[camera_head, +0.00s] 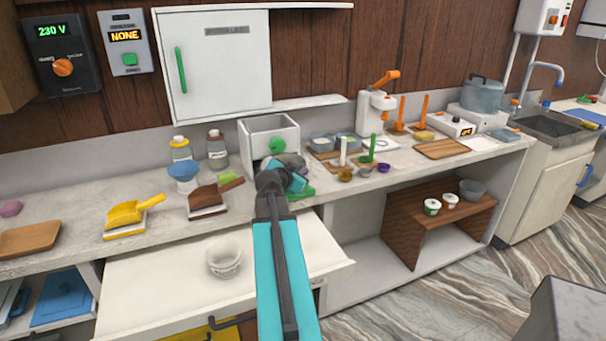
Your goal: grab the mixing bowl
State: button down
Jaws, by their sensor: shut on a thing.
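My gripper (292,180) is over the counter, in front of a white box with a green knob. It is shut on a grey rounded thing (292,160), mostly hidden by the gripper; I cannot tell for sure whether this is the mixing bowl. A grey bowl (472,190) stands on the brown wooden shelf unit under the counter at right, apart from my gripper. A whitish bowl-like tub (223,261) sits in the pulled-out drawer below, left of my arm.
The white box (268,132) stands behind my gripper. A green item (304,193) lies below it. Yellow (127,215) and brown (208,199) scoops are at left; small cups (364,172) and holders stand at right. The open drawer (150,292) juts out in front.

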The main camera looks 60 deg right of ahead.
jog(key=s+a, duration=0.1)
jog(key=a, duration=0.1)
jog(key=a+b, duration=0.1)
jog(key=a, duration=0.1)
jog(key=s+a, duration=0.1)
jog(key=a, duration=0.1)
jog(key=shift+s+r+b, duration=0.3)
jog(key=shift+w+b, duration=0.15)
jog(key=shift+b, duration=0.5)
jog(key=shift+b, duration=0.65)
jog(key=b, duration=0.4)
jog(key=a+b, duration=0.1)
jog(key=b, duration=0.3)
jog(key=shift+s+a, duration=0.25)
jog(key=shift+s, duration=0.15)
jog(key=b, duration=0.2)
jog(key=a+b, duration=0.1)
jog(key=b, duration=0.2)
jog(key=shift+s+a, duration=0.1)
jog(key=shift+s, duration=0.2)
jog(key=shift+s+a+r+b, duration=0.15)
jog(key=shift+s+a+b, duration=0.15)
jog(key=shift+a+b, duration=0.5)
jog(key=shift+s+a+r+b, duration=0.2)
jog(key=shift+s+a+b, duration=0.15)
jog(key=shift+a+b, duration=0.45)
jog(key=shift+s+a+r+b, duration=0.15)
jog(key=shift+s+a+b, duration=0.15)
jog(key=shift+a+b, duration=0.5)
